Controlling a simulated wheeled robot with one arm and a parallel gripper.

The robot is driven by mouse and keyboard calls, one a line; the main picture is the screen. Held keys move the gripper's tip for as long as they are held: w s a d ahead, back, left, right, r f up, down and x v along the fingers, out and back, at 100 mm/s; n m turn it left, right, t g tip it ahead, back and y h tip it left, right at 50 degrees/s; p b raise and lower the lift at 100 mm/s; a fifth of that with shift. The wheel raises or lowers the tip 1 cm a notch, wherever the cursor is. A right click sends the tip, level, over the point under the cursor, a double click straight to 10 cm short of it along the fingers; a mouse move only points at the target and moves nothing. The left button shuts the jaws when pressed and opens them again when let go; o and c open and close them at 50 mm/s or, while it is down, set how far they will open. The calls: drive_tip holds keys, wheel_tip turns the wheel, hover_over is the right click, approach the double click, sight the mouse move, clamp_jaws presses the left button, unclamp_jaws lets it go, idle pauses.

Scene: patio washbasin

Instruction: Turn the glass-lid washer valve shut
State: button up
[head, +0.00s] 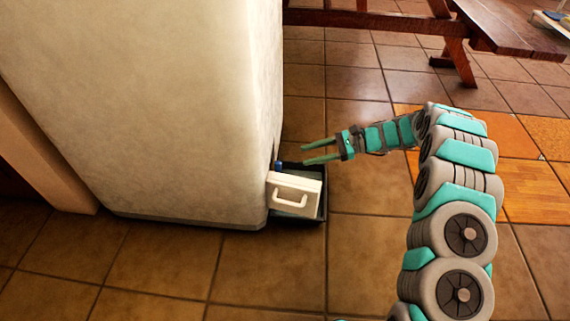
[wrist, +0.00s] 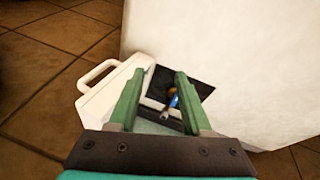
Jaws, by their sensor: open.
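The glass-lid washer (head: 318,211) is a low dark box on the floor against a white wall block. Its white-framed lid (head: 307,183) with a white handle shows at the front in the head view and at left in the wrist view (wrist: 104,101). The valve shows as a small blue part (head: 278,166) at the box's back left. In the wrist view the valve (wrist: 174,101) is blue with an orange-brown part and a grey end, over a dark area. My gripper (head: 304,153) is open and empty, to the right of the valve. In the wrist view its fingers (wrist: 161,80) frame the valve; contact cannot be told.
The large white block (head: 170,110) stands directly left of the box. A wooden bench (head: 400,20) is at the back.

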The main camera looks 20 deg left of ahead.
sight(277, 166)
drive_tip(key=w+a+f+m+t+y+p, duration=0.1)
drive_tip(key=w+f+m+y, duration=0.1)
drive_tip(key=f, duration=0.4)
drive_tip(key=w+a+f+m+y, duration=0.1)
drive_tip(key=w+f+m, duration=0.15)
drive_tip(key=f, duration=0.25)
drive_tip(key=s+a+f+y, duration=0.1)
drive_tip(key=a, duration=0.6)
drive_tip(key=shift+a+f+t, duration=0.15)
drive_tip(key=shift+a+t, duration=0.2)
drive_tip(key=shift+t, duration=0.05)
drive_tip(key=shift+s, duration=0.1)
clamp_jaws()
